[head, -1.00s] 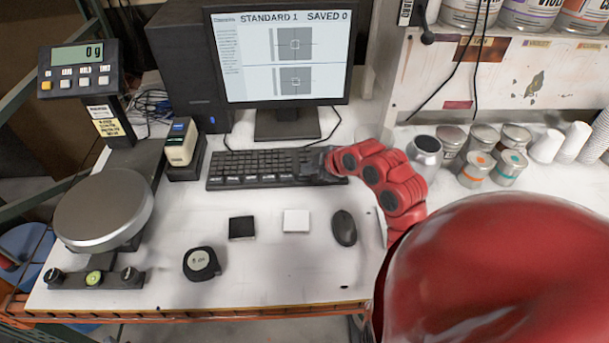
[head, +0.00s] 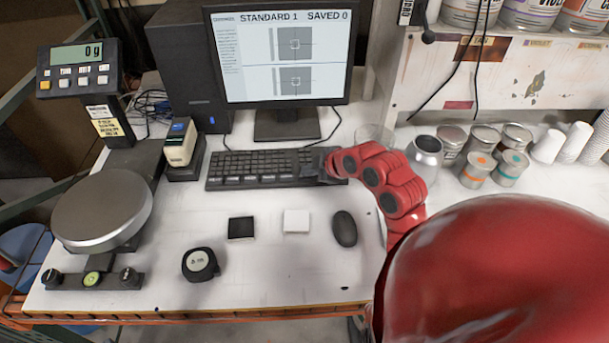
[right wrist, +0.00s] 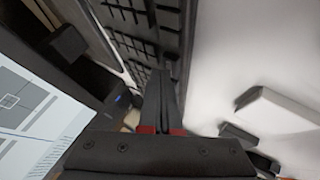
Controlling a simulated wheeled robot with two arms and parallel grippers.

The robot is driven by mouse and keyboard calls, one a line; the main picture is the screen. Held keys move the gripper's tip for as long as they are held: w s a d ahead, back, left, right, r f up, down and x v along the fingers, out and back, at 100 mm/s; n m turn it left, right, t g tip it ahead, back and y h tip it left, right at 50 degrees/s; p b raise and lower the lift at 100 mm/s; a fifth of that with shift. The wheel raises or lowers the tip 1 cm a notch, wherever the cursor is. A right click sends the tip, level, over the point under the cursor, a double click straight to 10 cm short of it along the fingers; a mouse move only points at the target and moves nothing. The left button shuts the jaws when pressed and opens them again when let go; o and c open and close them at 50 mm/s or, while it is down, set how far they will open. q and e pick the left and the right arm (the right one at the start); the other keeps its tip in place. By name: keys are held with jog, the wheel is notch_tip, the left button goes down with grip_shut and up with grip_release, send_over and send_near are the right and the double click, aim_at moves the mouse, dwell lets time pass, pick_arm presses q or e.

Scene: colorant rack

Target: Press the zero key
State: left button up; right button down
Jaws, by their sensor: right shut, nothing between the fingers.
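The scale's display unit (head: 78,67) stands at the upper left and reads 0 g. A row of small keys (head: 83,82) sits under its screen, one orange and the others white; their labels are too small to read. The black keyboard (head: 255,168) lies in front of the monitor. My right gripper (head: 326,165) is shut and empty at the keyboard's right end, far from the display unit. In the right wrist view its dark fingers (right wrist: 161,85) point along the keys (right wrist: 138,32). I cannot tell whether they touch a key. My left gripper is out of view.
The monitor (head: 280,55) stands behind the keyboard. The scale's round pan (head: 102,208) is at the left. A mouse (head: 344,228), black and white squares (head: 296,221) and a round black device (head: 200,264) lie in front. Several cans (head: 478,170) stand at the right.

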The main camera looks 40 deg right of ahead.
aim_at(308, 178)
jog(key=shift+r, duration=0.8)
jog(key=shift+r+p, duration=1.25)
jog(key=shift+r, duration=1.3)
jog(key=shift+f, duration=0.15)
